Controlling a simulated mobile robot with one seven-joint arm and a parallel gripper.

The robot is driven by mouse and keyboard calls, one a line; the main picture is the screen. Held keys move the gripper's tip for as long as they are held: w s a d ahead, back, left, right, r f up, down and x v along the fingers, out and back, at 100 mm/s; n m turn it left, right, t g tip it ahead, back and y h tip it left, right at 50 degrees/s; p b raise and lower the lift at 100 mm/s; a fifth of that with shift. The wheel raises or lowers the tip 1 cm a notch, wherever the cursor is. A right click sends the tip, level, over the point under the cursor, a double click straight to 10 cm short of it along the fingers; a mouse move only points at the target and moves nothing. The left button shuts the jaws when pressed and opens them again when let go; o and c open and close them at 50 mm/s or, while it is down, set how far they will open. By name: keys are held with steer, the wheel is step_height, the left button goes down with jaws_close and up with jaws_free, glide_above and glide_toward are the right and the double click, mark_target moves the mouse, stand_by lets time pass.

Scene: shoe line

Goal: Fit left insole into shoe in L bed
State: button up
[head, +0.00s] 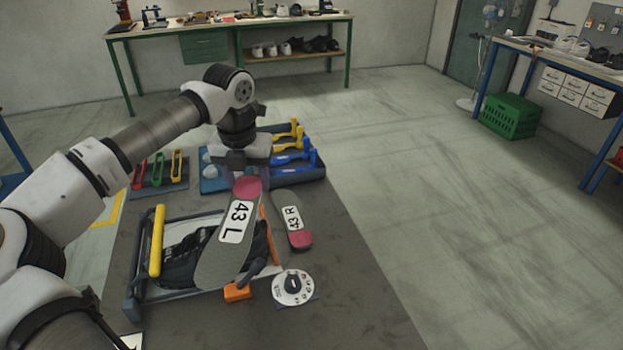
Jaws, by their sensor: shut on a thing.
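The left insole (211,264), grey with a pink end and a white "43 L" label, hangs tilted from my gripper (246,175). My gripper is shut on its pink far end; the fingertips are mostly hidden behind the wrist. The insole's near end lies in front of the black shoe (180,267) in the picture and hides much of it. The shoe lies in a bed (133,305) with a yellow handle bar on its left. I cannot tell whether the insole touches the shoe, and the bed's letter is not readable.
The "43 R" insole (293,214) lies on the grey table (345,270), right of the bed. A round dial (293,288) and an orange block (237,292) are near the bed's front right. Trays of coloured tools (300,155) stand behind. The table's right side is clear.

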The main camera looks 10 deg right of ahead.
steer(key=w+d+f+m+h, duration=0.1)
steer(key=w+d+f+m, duration=0.1)
steer(key=d+m, duration=0.4)
steer(key=w+d+f+m+h, duration=0.1)
steer(key=w+d+f+m, duration=0.1)
steer(key=d+m, duration=0.45)
steer(key=shift+s+a+f+h+b, duration=0.5)
steer(key=shift+a+b, duration=0.45)
steer(key=shift+a, duration=0.8)
steer(key=shift+s+a+f+h+b, duration=0.3)
steer(key=shift+a+f+h+b, duration=0.45)
steer(key=shift+a, duration=1.05)
steer(key=shift+s+a+f+h+b, duration=0.4)
steer(key=shift+a+f+b, duration=0.2)
steer(key=shift+a+b, duration=0.9)
steer(key=s+a+f+y+b, duration=0.1)
steer(key=a+f+b, duration=0.1)
steer(key=a, duration=0.4)
steer(key=shift+f+y, duration=0.35)
steer(key=shift+f, duration=0.55)
steer(key=shift+s, duration=0.1)
